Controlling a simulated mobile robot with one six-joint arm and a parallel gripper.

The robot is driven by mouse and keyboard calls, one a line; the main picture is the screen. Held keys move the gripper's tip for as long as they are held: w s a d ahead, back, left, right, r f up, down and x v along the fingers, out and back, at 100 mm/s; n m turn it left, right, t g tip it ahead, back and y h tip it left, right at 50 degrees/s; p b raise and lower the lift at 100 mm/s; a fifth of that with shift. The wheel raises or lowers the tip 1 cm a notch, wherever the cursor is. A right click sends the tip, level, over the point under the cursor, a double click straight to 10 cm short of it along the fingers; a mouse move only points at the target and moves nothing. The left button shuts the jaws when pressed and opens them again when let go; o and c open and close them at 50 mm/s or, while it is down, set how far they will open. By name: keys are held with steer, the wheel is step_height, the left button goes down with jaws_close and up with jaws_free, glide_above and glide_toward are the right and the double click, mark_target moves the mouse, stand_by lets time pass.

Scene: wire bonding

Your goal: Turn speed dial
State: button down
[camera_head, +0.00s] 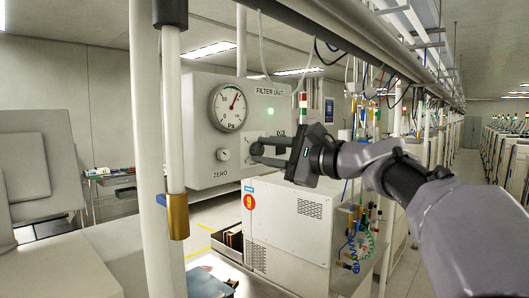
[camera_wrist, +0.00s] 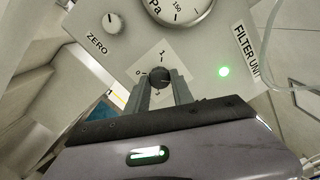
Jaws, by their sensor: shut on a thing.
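The dial (camera_wrist: 159,74) is a dark round knob on a pale square plate marked 0 and 1, on the front of the grey filter unit (camera_head: 205,86). No speed label is readable on it. My gripper (camera_head: 257,152) reaches in from the right in the head view, its fingers at the panel right of the zero knob. In the wrist view my gripper (camera_wrist: 161,82) has one finger on each side of the dial and is shut on it. The fingers hide the dial's lower part in the wrist view and most of it in the head view.
A pressure gauge (camera_head: 228,107) with a red needle sits above the zero knob (camera_head: 223,155). A green light (camera_wrist: 223,71) glows on the panel. A pale post (camera_head: 172,110) stands left of the unit. A white vented cabinet (camera_head: 290,221) stands below my gripper.

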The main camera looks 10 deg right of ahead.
steer(key=c, duration=1.1)
jaws_free()
steer(key=v, duration=1.7)
steer(key=shift+s, duration=0.15)
steer(key=shift+d, duration=0.1)
